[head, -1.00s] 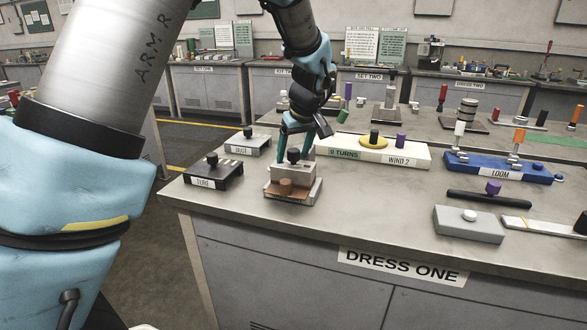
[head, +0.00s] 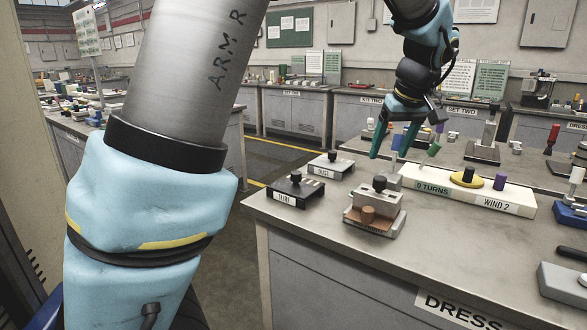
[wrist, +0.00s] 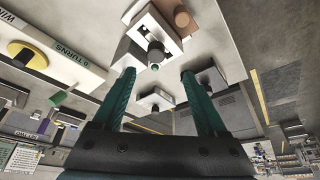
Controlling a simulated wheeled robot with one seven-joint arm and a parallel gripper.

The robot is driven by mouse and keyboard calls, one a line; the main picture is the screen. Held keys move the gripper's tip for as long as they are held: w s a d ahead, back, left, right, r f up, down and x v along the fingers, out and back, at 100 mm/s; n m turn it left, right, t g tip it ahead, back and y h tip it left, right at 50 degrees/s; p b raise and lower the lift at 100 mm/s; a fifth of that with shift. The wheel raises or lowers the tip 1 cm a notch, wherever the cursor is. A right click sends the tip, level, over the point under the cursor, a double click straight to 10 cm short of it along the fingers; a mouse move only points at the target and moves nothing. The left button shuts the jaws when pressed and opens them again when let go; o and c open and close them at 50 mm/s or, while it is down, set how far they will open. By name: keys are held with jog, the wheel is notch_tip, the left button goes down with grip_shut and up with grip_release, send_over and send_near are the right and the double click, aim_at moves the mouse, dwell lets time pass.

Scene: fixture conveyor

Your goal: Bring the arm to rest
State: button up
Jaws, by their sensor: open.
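My gripper (head: 390,150) is open and empty, with its green fingers pointing down above the back of the DRESS ONE bench (head: 330,235). In the head view it is above and behind a small grey fixture (head: 391,204) with a black knob and a brown knob. In the wrist view the two fingers (wrist: 157,74) are spread wide with nothing between them. The grey fixture (wrist: 172,40) shows beyond the fingertips there, apart from them. My arm reaches from the upper middle of the head view, bent at the wrist.
A black TUBE block (head: 312,187) and a grey block (head: 341,168) stand left of the fixture. The white WIND 2 board (head: 525,207), with a yellow disc and pegs, lies to its right. A blue fixture (head: 570,214) is at the right edge.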

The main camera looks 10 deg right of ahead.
jog(key=w+a+f+g, duration=0.1)
jog(key=a+f, duration=0.1)
jog(key=a, duration=0.4)
jog(key=w+a+f, duration=0.2)
jog(key=a, duration=0.4)
jog(key=s+a+f, duration=0.3)
jog(key=a, duration=0.5)
jog(key=s+a+f+m+g, duration=0.1)
jog(key=s+a+f, duration=0.2)
jog(key=a, duration=0.5)
jog(key=s+a+f+p, duration=0.1)
jog(key=s+a+f, duration=0.2)
jog(key=a, duration=0.5)
jog(key=shift+s+m+g, duration=0.3)
jog(key=shift+s+g, duration=0.1)
jog(key=shift+s, duration=0.1)
